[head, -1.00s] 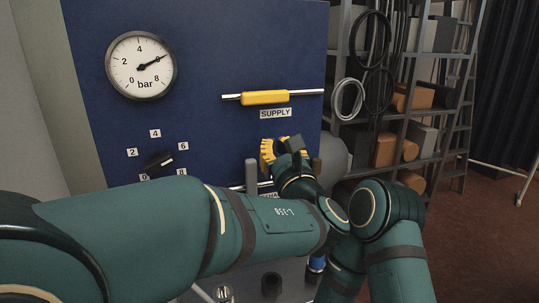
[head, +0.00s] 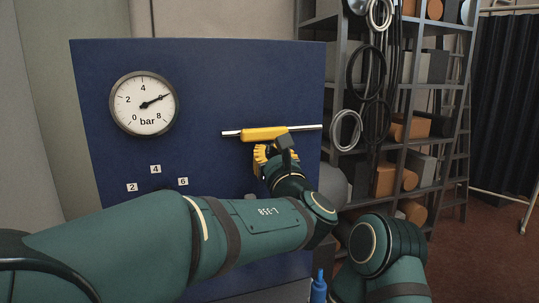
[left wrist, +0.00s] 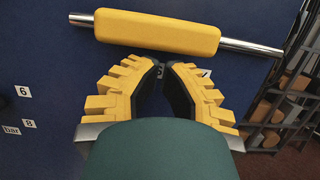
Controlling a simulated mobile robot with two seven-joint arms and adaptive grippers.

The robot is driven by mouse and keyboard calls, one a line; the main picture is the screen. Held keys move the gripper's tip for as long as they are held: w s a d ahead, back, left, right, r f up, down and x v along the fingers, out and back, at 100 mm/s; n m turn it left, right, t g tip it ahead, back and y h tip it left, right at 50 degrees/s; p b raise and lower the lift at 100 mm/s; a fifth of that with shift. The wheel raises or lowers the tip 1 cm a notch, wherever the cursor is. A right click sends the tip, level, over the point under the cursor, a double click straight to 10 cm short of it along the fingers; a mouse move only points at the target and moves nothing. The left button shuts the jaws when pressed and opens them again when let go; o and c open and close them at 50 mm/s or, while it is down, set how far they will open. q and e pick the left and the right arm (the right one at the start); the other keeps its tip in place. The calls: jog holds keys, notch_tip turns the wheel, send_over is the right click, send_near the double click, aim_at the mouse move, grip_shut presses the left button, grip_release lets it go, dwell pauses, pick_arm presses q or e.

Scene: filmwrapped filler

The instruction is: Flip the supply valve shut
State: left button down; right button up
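The supply valve has a yellow handle (head: 265,134) lying along a horizontal silver pipe (head: 306,129) on the blue panel (head: 222,85). In the left wrist view the handle (left wrist: 158,32) crosses the top, in line with the pipe (left wrist: 250,46). My left gripper (head: 262,154) is just below the handle in the head view. In the left wrist view its yellow ribbed fingers (left wrist: 164,66) are parted, with blue panel between them and nothing held. The fingertips appear short of the handle. The SUPPLY label is mostly hidden by the gripper. My right gripper is out of view.
A round pressure gauge (head: 143,104) on the panel points near 6 bar. A number plate (head: 155,169) marks a dial whose knob my arm hides. A metal shelf rack (head: 400,120) with hoses and boxes stands right of the panel. A blue object (head: 318,287) is low by my arm.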

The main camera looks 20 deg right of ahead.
pick_arm(q)
jog(key=shift+d+r+n+y+b, duration=0.15)
jog(key=shift+r+n+b, duration=0.05)
jog(key=shift+n, duration=0.35)
jog(key=shift+d+r+n+y+b, duration=0.1)
jog(key=shift+r+n+y+b, duration=0.1)
jog(key=shift+n, duration=0.35)
